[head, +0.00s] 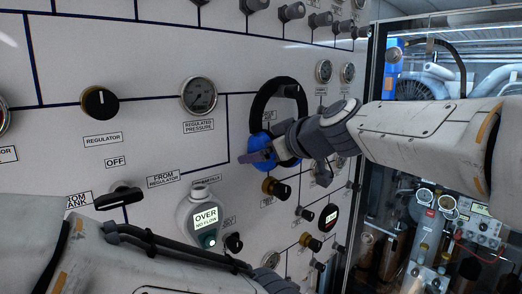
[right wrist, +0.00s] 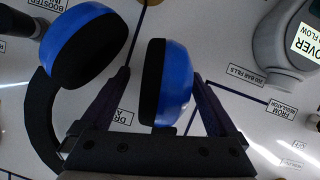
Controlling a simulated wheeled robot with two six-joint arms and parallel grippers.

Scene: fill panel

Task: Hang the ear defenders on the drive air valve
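The ear defenders, with a black headband (head: 257,104) and blue cups, are up against the panel, band upward. My right gripper (head: 262,156) is at the lower blue cup (head: 256,144). In the right wrist view its fingers stand apart on both sides of one cup (right wrist: 178,85), with a visible gap on the cushion side. The other cup (right wrist: 85,45) hangs free. A partly covered label (right wrist: 123,117) reading "DR… A…" shows between the cups. A dark knob (head: 291,91) inside the top of the band may be the drive air valve; whether the band rests on it is unclear. My left gripper is out of view.
My left arm crosses the lower left. Glass-fronted equipment (head: 440,215) stands at right.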

